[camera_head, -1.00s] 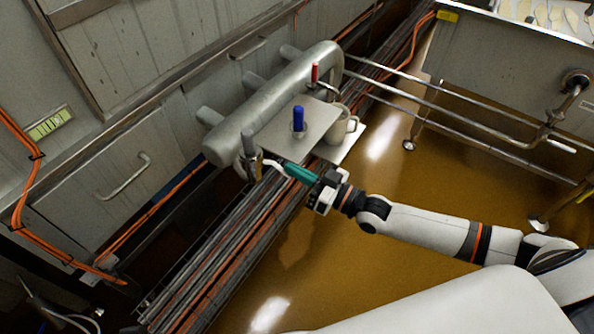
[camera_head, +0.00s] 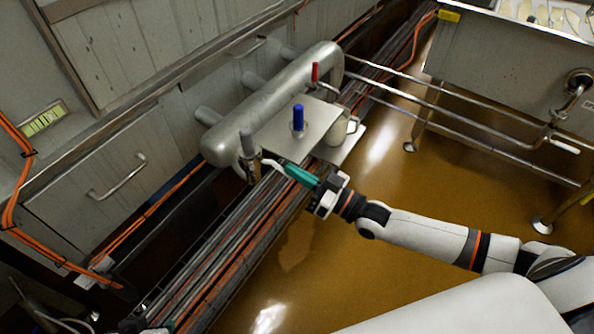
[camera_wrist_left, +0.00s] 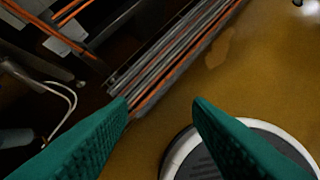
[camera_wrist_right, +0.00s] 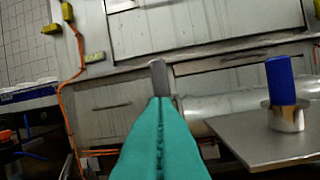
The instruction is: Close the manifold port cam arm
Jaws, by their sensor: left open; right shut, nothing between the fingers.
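The manifold (camera_head: 275,100) is a thick grey pipe along the wall with short stubs. At its near end a port carries an upright grey handle (camera_head: 247,143), which also shows in the right wrist view (camera_wrist_right: 159,78). A pale curved lever (camera_head: 270,162) juts from this port toward my right gripper (camera_head: 287,166). The right gripper's teal fingers (camera_wrist_right: 160,105) are shut and empty, with their tips close to the lever; I cannot tell whether they touch. My left gripper (camera_wrist_left: 160,103) is open and empty above the floor, outside the head view.
A metal plate (camera_head: 275,133) beside the manifold bears a blue-handled part (camera_head: 298,118). Pipes and orange cables (camera_head: 230,235) run low along the wall. The brown floor (camera_head: 400,170) is open.

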